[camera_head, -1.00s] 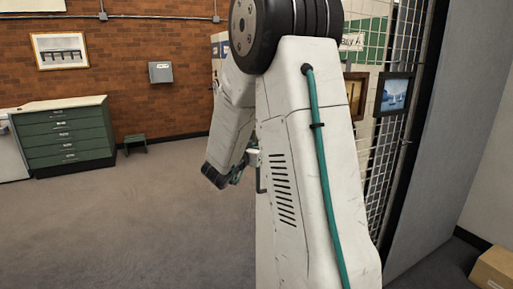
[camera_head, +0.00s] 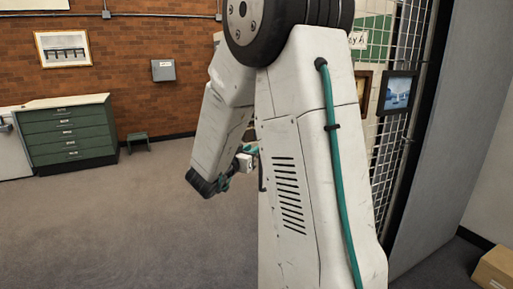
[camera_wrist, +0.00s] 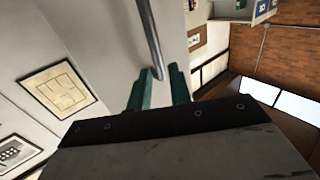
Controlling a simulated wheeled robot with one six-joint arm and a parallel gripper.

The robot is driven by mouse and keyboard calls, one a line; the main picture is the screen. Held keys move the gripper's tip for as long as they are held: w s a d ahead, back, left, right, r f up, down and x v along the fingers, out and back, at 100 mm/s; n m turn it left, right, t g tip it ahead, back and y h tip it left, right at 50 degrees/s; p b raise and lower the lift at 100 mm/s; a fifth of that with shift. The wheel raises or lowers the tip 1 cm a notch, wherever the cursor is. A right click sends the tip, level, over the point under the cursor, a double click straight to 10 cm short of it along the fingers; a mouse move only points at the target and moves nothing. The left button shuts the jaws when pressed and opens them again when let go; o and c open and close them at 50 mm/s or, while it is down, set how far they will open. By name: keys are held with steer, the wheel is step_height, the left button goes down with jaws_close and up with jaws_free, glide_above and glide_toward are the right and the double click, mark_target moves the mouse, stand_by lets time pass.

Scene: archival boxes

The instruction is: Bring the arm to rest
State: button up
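My arm fills the middle of the head view, its upper link bent over at a dark joint and its forearm hanging down on the left side. My gripper shows only in part in the head view (camera_head: 246,160), beside the forearm and partly hidden. In the wrist view, the two green fingers of my gripper (camera_wrist: 159,88) stand apart with a gap between them. A grey rod or pipe (camera_wrist: 149,35) appears beyond the gap; nothing is visibly held.
A green drawer cabinet (camera_head: 68,138) and a small green stool (camera_head: 138,143) stand by the brick wall. A wire mesh panel with framed pictures (camera_head: 397,92) is close on the right. A cardboard box (camera_head: 495,268) lies lower right. Floor at left is clear.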

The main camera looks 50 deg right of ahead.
steer(key=shift+s+a, duration=0.15)
steer(key=shift+a, duration=0.55)
